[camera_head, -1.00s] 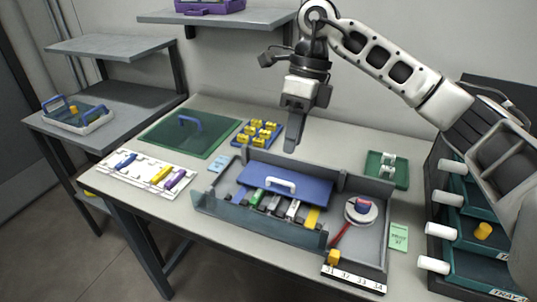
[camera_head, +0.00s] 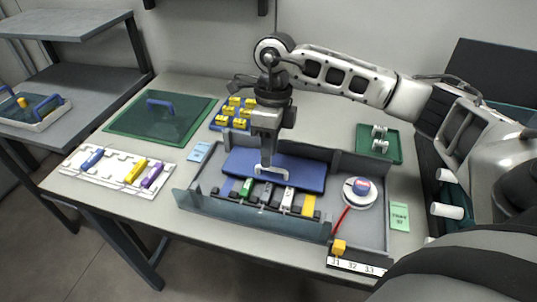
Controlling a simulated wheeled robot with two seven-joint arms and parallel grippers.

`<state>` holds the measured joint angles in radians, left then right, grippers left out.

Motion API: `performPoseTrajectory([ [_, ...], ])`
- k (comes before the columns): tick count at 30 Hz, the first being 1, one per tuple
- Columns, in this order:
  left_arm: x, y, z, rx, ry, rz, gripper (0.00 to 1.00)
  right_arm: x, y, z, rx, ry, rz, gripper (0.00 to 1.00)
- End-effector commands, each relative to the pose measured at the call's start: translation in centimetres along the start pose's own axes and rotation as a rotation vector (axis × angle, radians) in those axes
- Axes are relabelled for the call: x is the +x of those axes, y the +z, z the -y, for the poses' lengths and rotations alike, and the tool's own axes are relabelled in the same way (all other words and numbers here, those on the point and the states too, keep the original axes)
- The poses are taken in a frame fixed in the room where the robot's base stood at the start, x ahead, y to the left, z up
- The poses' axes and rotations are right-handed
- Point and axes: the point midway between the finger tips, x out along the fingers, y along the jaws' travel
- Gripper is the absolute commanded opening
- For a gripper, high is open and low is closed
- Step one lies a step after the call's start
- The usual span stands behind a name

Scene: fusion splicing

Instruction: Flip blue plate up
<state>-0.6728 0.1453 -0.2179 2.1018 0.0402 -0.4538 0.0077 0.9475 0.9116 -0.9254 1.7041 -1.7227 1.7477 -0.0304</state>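The blue plate (camera_head: 306,172) lies flat in the grey tray box (camera_head: 371,232), over the back ends of several coloured connectors. Its white handle (camera_head: 283,171) is on the plate's front part. My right gripper (camera_head: 267,165) points down at the handle, with its fingertips at the handle's left part. I cannot tell whether the fingers are closed on the handle. My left gripper is not in view.
A white disc (camera_head: 360,192) with a red strand sits in the box's right part. A green plate (camera_head: 165,117) and a white board (camera_head: 115,169) lie to the left. A green tray (camera_head: 378,145) stands at the back right.

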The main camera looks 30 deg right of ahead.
Motion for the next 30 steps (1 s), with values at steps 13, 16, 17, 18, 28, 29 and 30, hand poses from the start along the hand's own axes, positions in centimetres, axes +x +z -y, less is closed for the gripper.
performPoseTrajectory([
  [13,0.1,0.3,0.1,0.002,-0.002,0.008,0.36,2.2,0.1,0.0,-0.001,0.0,0.001,0.32],
  [16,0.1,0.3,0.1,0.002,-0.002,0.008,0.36,2.2,0.1,0.0,-0.001,0.0,0.001,0.29],
  [17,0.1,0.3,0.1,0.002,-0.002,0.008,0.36,2.2,0.1,0.0,-0.001,0.0,0.0,0.2],
  [18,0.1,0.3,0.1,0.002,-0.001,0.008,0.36,2.2,0.1,0.0,-0.001,0.0,0.001,0.09],
  [28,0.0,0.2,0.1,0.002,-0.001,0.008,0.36,2.1,-0.3,0.0,0.002,0.01,0.001,0.0],
  [29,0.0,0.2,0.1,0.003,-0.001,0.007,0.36,2.1,-0.4,-0.1,0.004,0.016,0.001,0.0],
  [30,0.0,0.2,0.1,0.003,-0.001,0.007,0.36,2.0,-0.7,-0.1,0.006,0.024,0.001,0.0],
])
